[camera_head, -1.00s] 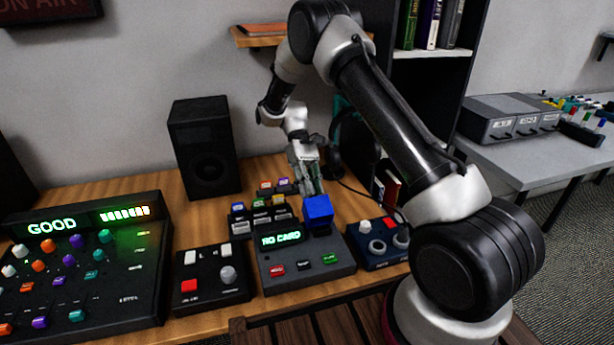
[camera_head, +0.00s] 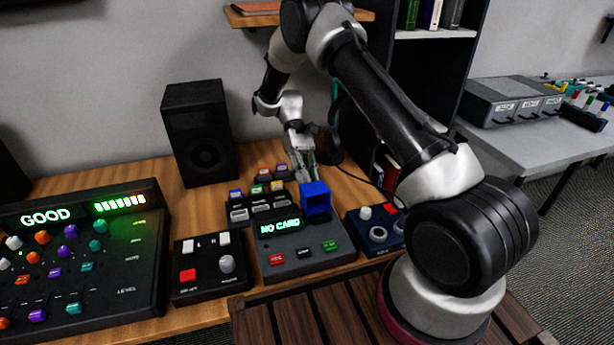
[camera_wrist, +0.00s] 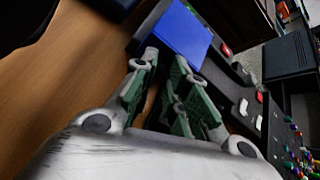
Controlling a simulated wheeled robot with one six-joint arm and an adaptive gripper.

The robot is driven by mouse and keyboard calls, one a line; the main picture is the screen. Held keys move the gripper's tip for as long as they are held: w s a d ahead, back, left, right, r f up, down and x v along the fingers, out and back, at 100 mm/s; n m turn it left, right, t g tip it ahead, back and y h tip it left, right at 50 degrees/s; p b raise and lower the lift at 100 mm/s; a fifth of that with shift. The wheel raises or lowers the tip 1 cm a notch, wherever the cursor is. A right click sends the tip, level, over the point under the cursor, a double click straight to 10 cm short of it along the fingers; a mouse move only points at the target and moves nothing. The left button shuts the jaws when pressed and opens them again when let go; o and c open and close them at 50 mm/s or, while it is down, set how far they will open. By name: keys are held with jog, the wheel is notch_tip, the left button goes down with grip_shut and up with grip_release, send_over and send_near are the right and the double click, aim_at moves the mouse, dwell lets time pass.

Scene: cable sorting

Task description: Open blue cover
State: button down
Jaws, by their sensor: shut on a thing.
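The blue cover (camera_head: 316,197) is a box-like lid at the back right of the grey console (camera_head: 300,262) whose display reads "NO CARD". Its front side shows dark blue, and I cannot tell exactly how far it is tilted. My gripper (camera_head: 303,176) reaches down from behind and is at the cover's back left edge, shut on it. In the wrist view, the blue cover (camera_wrist: 180,38) lies just beyond the green-padded fingers of my gripper (camera_wrist: 168,65). The exact contact is hidden.
A button block (camera_head: 258,203) stands close behind and left of the console. A knob box (camera_head: 378,232) is close on the right, and a box with a red button (camera_head: 210,266) is on the left. A black speaker (camera_head: 200,135) stands behind. Bare wood (camera_head: 130,165) shows at the back left.

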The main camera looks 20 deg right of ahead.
jog(key=shift+s+f, duration=0.35)
jog(key=shift+f, duration=0.3)
jog(key=c, duration=1.3)
grip_release()
jog(key=shift+c, duration=0.2)
jog(key=shift+a, duration=0.1)
jog(key=shift+w+r, duration=0.1)
jog(key=shift+w, duration=0.05)
jog(key=v, duration=1.2)
